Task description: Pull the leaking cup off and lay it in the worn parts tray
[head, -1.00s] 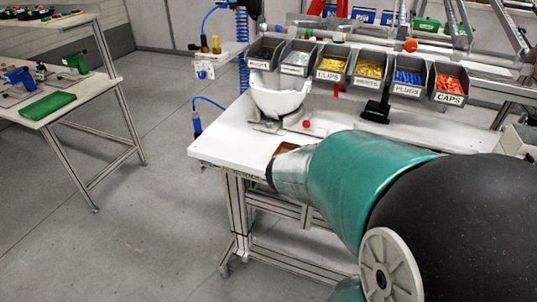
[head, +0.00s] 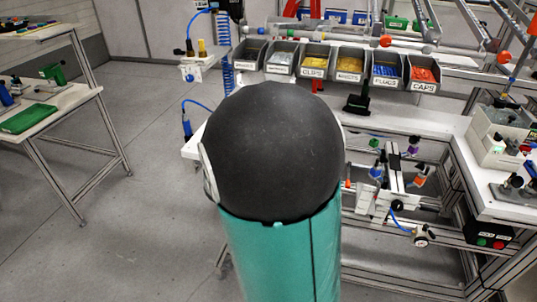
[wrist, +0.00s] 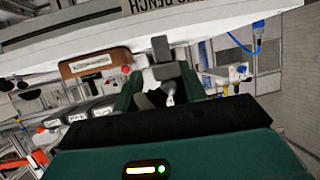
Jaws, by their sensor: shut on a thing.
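My gripper (wrist: 165,85) shows in the wrist view, with a dark green finger on each side. It is shut on a small pale grey part (wrist: 169,93), taken as the cup; its shape is mostly hidden between the fingers. A brown piece with a pale label (wrist: 95,63) lies left of the fingers; I cannot tell whether it is the worn parts tray. In the head view my arm's dark round joint and teal link hide my gripper and part of the bench.
Grey bins (head: 315,61) of small parts line the back of the white bench (head: 410,120). A fixture with coloured knobs (head: 385,185) stands right of my arm. A side table (head: 60,110) is at left. Open floor (head: 150,235) lies between.

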